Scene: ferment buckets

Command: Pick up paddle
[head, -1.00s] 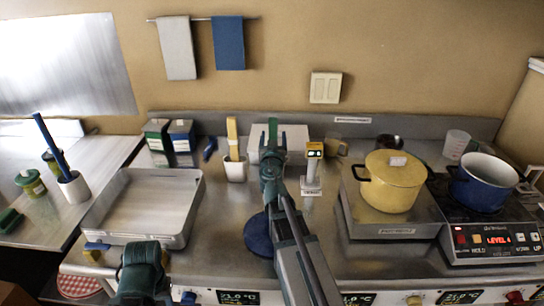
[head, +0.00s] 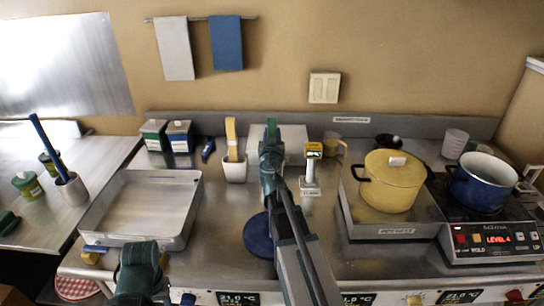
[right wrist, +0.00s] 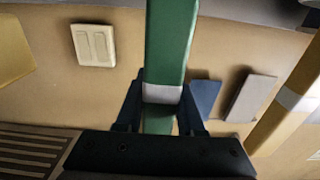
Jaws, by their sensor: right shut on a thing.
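A green paddle (right wrist: 171,45) with a white band stands between the fingers of my right gripper (right wrist: 160,115) in the right wrist view. The gripper is shut on it near the band. In the head view my right gripper (head: 271,155) is over the middle of the counter, with the green paddle's top (head: 271,128) showing above it. The paddle's lower part is hidden by my arm. A yellow paddle (head: 231,138) stands in a white cup (head: 235,171) just left of it. My left arm shows at the bottom left, but its gripper fingers are not visible.
A steel tray (head: 145,205) lies at left. A white box (head: 294,140) is behind my right gripper, and a small stand with a display (head: 310,172) is to its right. A yellow pot (head: 392,185) and a blue pot (head: 483,188) stand at right.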

